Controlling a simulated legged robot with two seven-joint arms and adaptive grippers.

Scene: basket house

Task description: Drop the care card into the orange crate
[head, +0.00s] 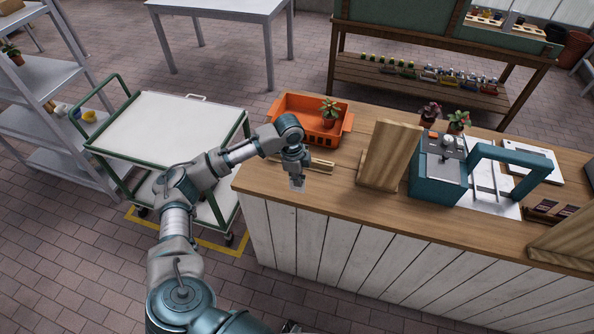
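The orange crate (345,127) stands at the back left of the wooden counter, with a small potted plant (329,112) in it. My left gripper (297,178) points down over the counter's front left edge, in front of the crate and apart from it. A small pale flat piece, which looks like the care card (298,185), shows at its fingertips. The fingers look closed on it, though they are small here. My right gripper is out of view.
An upright wooden board (388,155) stands right of my gripper, with a teal machine (438,172) beyond it. A low wooden strip (320,164) lies just behind the gripper. A white-topped cart (165,130) stands left of the counter.

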